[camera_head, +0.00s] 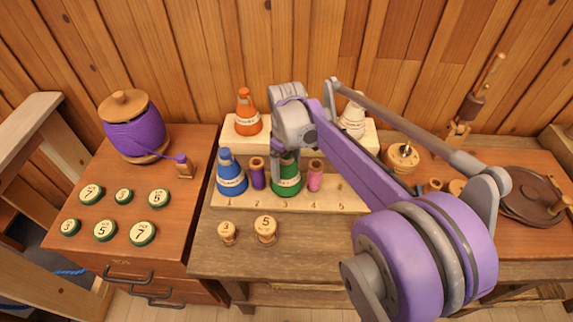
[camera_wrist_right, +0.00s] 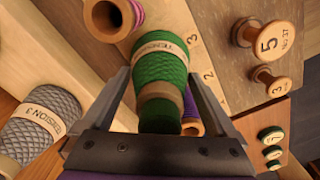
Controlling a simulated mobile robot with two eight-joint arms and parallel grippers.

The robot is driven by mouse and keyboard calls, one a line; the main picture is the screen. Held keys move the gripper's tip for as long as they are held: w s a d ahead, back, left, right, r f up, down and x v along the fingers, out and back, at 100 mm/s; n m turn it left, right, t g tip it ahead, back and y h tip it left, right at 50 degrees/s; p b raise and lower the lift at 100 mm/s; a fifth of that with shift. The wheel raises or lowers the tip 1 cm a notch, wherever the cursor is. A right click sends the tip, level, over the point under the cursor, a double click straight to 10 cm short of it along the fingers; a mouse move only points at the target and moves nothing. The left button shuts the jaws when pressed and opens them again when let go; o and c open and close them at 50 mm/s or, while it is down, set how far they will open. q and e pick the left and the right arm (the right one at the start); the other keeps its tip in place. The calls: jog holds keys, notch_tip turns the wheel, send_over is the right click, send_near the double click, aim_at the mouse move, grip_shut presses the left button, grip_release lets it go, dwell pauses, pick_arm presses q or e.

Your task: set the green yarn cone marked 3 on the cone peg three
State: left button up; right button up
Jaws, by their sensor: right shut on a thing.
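The green yarn cone (camera_head: 287,184) stands upright at the place numbered 3 on the pale stepped rack (camera_head: 340,199). In the right wrist view the green cone (camera_wrist_right: 160,62) shows its pale label band, and its narrow end points toward my wrist. My right gripper (camera_head: 284,155) comes down from above with its fingers on either side of the cone's upper part, shut on it. The peg under the cone is hidden, and I cannot tell whether the base rests fully on the rack. My left gripper is not in view.
On the rack's lower step, a blue cone (camera_head: 231,175), a purple spool (camera_head: 258,175) and a pink spool (camera_head: 315,177) stand close by. An orange cone (camera_head: 247,115) and a grey-white cone (camera_head: 352,119) stand on the upper step. Two wooden spools (camera_head: 266,231) stand in front.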

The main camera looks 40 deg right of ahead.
jog(key=shift+f+b, duration=0.35)
jog(key=shift+f, duration=0.25)
dwell(0.4)
jog(key=o, duration=1.5)
jog(key=shift+r+p, duration=2.1)
jog(key=shift+r, duration=0.8)
jog(key=shift+r+p, duration=1.75)
jog(key=shift+r, duration=0.95)
jog(key=shift+f, duration=0.1)
jog(key=shift+a, duration=0.1)
